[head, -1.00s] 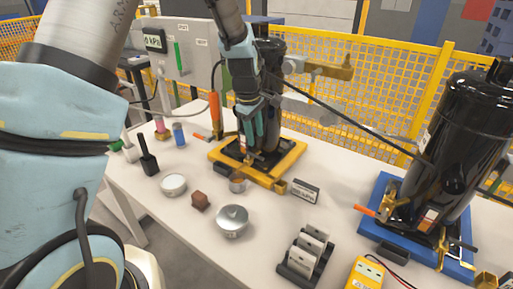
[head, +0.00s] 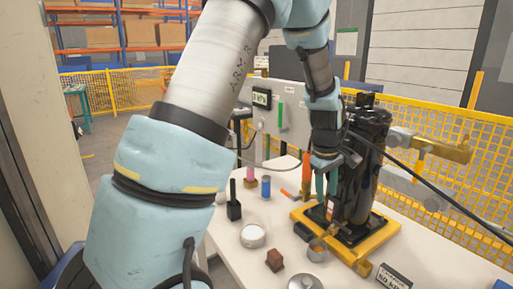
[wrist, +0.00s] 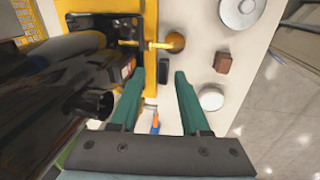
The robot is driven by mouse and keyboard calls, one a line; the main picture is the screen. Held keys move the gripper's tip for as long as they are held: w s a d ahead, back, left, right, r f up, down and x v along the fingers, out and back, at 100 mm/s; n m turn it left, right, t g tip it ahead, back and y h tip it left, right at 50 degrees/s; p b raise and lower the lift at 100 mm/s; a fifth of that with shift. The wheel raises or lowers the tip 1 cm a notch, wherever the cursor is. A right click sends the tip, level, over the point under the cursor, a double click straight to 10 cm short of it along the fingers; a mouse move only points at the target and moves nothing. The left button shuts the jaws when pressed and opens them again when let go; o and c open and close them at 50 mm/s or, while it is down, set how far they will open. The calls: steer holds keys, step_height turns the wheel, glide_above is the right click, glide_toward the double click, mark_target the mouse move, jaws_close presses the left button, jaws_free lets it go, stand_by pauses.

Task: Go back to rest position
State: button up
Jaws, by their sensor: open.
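My gripper (head: 326,186) hangs from my arm beside the black compressor (head: 364,165) in the head view, its green fingers pointing down. In the wrist view my gripper (wrist: 160,82) is open, with nothing between the two green fingers. The compressor (wrist: 60,70) fills the left of that view, close to the left finger. It stands upright on a yellow pallet (head: 381,236), which also shows in the wrist view (wrist: 150,25).
On the white table (head: 225,235) are a round white tin (head: 253,236), a brown block (head: 274,261), a metal lid (head: 304,283) and a black-handled tool (head: 234,205). A dark cable (head: 430,190) runs right from the compressor. A yellow mesh fence (head: 470,160) stands behind.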

steer(key=s+a+r+m, duration=0.1)
steer(key=s+a+m, duration=0.2)
steer(key=a, duration=1.2)
steer(key=s+a+r+m+y, duration=0.1)
steer(key=s+a, duration=0.5)
steer(key=a, duration=0.9)
steer(key=shift+r+m+y, duration=0.3)
steer(key=shift+r+m, duration=0.2)
steer(key=shift+m, duration=0.6)
